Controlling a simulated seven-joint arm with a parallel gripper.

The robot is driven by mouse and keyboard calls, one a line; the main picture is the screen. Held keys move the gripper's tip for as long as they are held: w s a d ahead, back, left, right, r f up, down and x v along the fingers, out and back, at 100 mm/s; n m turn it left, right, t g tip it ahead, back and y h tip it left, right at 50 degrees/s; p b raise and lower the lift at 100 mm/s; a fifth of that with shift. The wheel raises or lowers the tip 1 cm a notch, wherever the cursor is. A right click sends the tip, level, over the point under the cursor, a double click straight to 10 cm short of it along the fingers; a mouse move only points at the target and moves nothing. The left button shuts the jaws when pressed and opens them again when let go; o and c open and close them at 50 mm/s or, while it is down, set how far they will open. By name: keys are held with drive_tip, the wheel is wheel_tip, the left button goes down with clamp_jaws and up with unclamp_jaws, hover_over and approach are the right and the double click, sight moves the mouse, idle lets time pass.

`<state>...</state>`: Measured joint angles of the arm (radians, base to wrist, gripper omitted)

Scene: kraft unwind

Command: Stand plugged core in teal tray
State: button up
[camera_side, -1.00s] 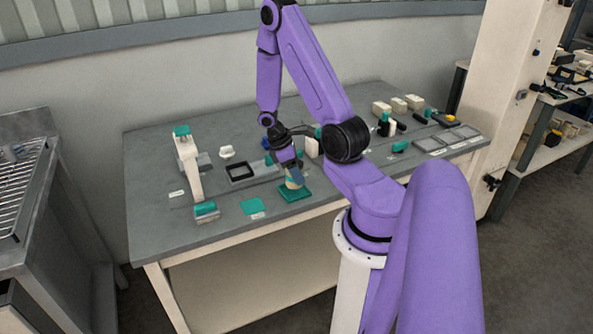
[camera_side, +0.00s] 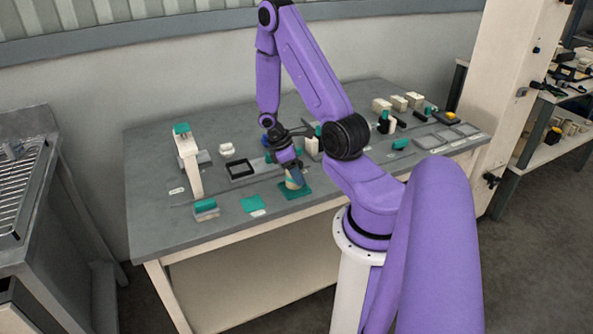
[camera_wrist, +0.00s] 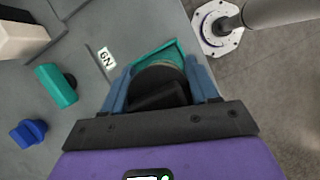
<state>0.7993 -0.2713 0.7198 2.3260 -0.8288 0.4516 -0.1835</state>
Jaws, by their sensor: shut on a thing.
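My gripper (camera_side: 293,174) points down over the teal tray (camera_side: 304,191) near the table's front edge. It is shut on the plugged core (camera_side: 293,184), a short cream cylinder whose lower end is at the tray. In the wrist view, the blue fingers of my gripper (camera_wrist: 161,85) sit on both sides of the core (camera_wrist: 158,82), whose near end looks dark. The teal tray (camera_wrist: 172,47) shows behind it. The core looks roughly upright. I cannot tell whether its base touches the tray floor.
Further left are a teal roll on a block (camera_side: 205,207) and a cream post (camera_side: 188,165). A black square frame (camera_side: 240,169) lies behind. Several small parts and grey trays (camera_side: 430,143) are on the right.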

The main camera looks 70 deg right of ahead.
drive_tip(key=shift+f, duration=0.9)
idle(0.7)
drive_tip(key=o, duration=1.3)
drive_tip(key=shift+o, duration=0.2)
drive_tip(key=shift+r, duration=4)
